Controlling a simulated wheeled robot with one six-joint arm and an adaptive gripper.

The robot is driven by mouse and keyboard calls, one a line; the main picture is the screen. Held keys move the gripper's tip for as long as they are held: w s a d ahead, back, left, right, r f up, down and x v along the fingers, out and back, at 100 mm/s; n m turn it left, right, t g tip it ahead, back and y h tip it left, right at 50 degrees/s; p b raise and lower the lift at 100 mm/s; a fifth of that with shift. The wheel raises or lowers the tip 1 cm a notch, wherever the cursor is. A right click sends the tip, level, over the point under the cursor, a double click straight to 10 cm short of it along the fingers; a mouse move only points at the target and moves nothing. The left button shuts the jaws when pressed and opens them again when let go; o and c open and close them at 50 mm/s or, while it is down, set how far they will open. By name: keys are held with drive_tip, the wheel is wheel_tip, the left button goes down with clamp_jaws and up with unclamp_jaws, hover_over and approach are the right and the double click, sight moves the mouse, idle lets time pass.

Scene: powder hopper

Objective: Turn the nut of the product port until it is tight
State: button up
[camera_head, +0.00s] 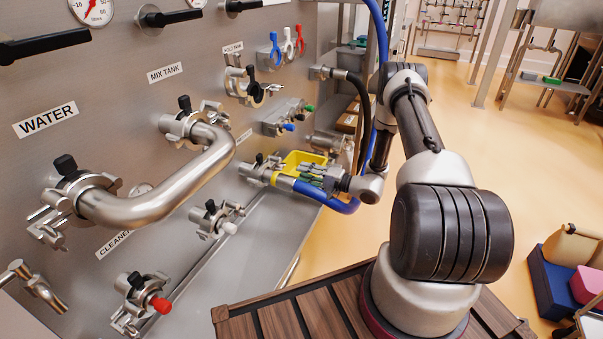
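My gripper (313,175) is at the wall port (258,169) that has a blue hose (310,191) on it. This port has a clamp with a small black nut (259,158). The gripper's fingers are just right of the clamp, over the hose end. I cannot tell whether they touch the nut or hose, or how wide they stand. The small label (244,135) above this port is too small to read, so I cannot confirm that it is the product port.
A bent steel pipe (160,200) joins two clamped ports at left, near the WATER label (47,119). Other capped ports, one with a red end (160,304), stick out of the panel. Open floor (520,150) lies to the right.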

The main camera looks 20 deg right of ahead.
sight(284, 167)
drive_tip(key=shift+x, duration=4.55)
clamp_jaws()
